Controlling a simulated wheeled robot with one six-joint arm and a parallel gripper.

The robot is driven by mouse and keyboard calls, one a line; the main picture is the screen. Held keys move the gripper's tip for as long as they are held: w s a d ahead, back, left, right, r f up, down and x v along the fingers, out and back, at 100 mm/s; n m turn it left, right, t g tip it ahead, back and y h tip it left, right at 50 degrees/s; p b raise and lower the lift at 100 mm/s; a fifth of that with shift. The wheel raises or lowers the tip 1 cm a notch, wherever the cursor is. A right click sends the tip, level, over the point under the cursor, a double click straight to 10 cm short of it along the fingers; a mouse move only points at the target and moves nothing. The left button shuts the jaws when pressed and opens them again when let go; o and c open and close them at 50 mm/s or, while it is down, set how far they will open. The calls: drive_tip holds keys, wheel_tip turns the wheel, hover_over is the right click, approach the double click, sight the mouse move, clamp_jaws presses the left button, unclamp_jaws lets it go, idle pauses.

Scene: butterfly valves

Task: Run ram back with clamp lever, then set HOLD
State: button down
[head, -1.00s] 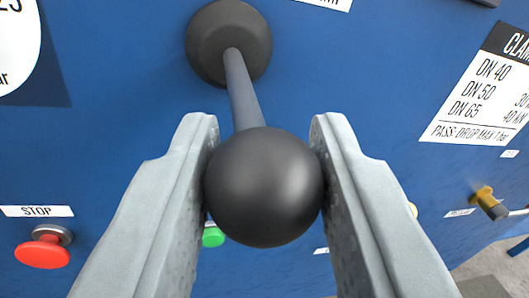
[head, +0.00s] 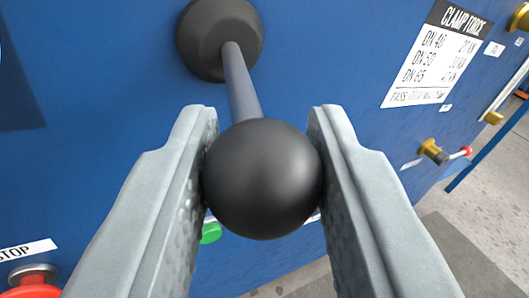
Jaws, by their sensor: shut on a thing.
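A lever with a black ball knob (head: 262,180) and a grey shaft (head: 240,85) comes out of a black round boot (head: 220,38) on the blue panel. No label for this lever shows. My gripper (head: 262,165) is shut on the ball knob, one finger on each side of it. The ram and any HOLD marking are not in view.
A red STOP button (head: 35,284) sits at lower left under its label (head: 28,249). A green button (head: 210,233) is partly hidden behind my left finger. A CLAMP FORCE plate (head: 437,55) is at upper right. A brass valve with a red-tipped lever (head: 432,150) is at right, above grey floor.

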drive_tip(key=shift+s+a+m+h, duration=0.25)
drive_tip(key=shift+a+m+h, duration=0.75)
drive_tip(key=shift+h, duration=0.6)
